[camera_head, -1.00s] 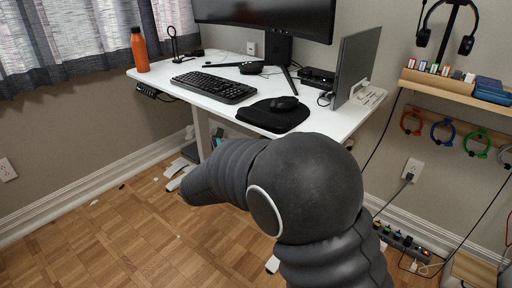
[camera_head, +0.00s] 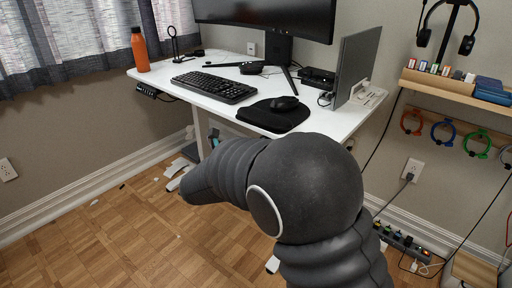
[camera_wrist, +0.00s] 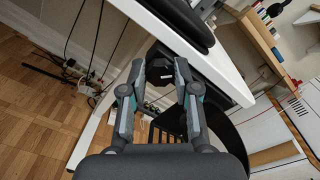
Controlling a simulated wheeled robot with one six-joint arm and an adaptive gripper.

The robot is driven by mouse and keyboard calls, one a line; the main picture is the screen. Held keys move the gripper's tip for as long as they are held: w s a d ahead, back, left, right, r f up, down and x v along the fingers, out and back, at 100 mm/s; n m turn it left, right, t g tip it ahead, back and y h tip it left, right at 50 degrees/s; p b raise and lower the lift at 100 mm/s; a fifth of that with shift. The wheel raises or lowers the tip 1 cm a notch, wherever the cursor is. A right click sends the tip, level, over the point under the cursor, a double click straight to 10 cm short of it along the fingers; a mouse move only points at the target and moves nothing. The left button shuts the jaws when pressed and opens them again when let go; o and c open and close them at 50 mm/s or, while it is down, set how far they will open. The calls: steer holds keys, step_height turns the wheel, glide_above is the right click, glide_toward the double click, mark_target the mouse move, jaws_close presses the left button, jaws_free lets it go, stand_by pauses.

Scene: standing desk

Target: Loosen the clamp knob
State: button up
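In the wrist view my gripper (camera_wrist: 161,72) is open, its two fingers spread on either side of a dark block (camera_wrist: 160,66) under the white desk's edge. The block has a small pale mark. I cannot tell whether it is the clamp knob or whether the fingers touch it. In the head view my arm covers most of the gripper, and no clamp knob can be made out. The white desk (camera_head: 328,122) stands beyond my arm.
On the desk are a keyboard (camera_head: 214,87), a black mouse pad (camera_head: 262,118) with a mouse, and an orange bottle (camera_head: 139,50). A power strip (camera_head: 402,241) and cables lie by the right wall.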

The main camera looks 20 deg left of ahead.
steer(key=o, duration=0.3)
steer(key=shift+s, duration=0.1)
steer(key=v, duration=1.1)
steer(key=shift+s+a, duration=0.2)
steer(key=shift+s, duration=0.2)
